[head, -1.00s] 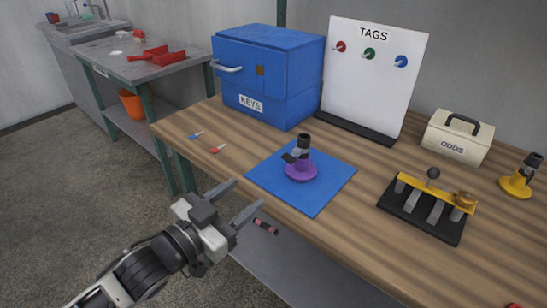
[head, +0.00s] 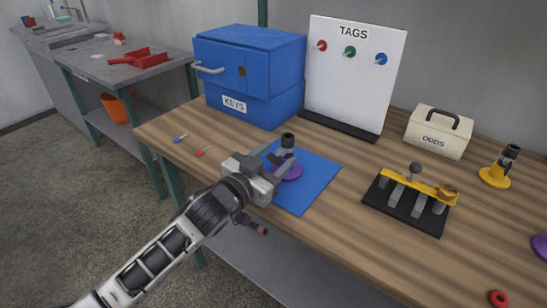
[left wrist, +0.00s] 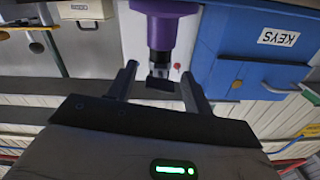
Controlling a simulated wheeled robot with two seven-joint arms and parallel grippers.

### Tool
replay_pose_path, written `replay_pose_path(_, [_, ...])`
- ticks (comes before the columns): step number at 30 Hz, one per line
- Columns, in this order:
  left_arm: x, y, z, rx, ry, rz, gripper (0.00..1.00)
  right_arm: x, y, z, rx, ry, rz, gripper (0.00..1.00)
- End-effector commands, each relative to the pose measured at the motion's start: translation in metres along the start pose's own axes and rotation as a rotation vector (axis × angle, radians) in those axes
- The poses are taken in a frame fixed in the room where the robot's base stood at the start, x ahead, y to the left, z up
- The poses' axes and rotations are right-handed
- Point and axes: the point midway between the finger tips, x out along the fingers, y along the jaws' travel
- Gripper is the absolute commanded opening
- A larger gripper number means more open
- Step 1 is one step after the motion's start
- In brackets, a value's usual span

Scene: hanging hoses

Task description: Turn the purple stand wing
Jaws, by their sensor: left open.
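The purple stand (head: 293,173) has a round purple base and an upright black post. It sits on a blue mat (head: 312,186) on the wooden table, and my left arm partly covers it in the head view. My left gripper (head: 276,164) is open at the near left side of the stand. In the left wrist view the stand (left wrist: 164,12) appears upside down, and its dark wing (left wrist: 160,84) lies between the two apart fingers of my left gripper (left wrist: 160,75). I cannot tell whether a finger touches the wing. My right gripper is not in view.
A blue KEYS cabinet (head: 247,75) and a white TAGS board (head: 352,75) stand behind. To the right are a black rack with a yellow bar (head: 408,201), an ODDS box (head: 439,132) and a yellow stand (head: 496,176). Two small keys lie left of the mat.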

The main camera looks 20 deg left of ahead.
Motion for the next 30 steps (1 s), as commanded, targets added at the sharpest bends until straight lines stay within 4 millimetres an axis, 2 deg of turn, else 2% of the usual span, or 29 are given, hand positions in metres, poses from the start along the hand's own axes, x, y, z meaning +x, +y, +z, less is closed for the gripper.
replay_pose_path(6, [0.0002, 0.0002, 0.0001, 0.0, 0.0, 0.0, 0.51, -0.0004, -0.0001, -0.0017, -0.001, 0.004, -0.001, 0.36])
replay_pose_path(11, [0.0, 0.0002, 0.0, 0.0, 0.0, 0.0, 0.06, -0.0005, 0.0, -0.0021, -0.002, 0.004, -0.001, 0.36])
replay_pose_path(30, [-0.0002, 0.0003, 0.0003, 0.013, 0.0, 0.001, 0.06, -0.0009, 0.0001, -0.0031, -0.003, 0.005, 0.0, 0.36])
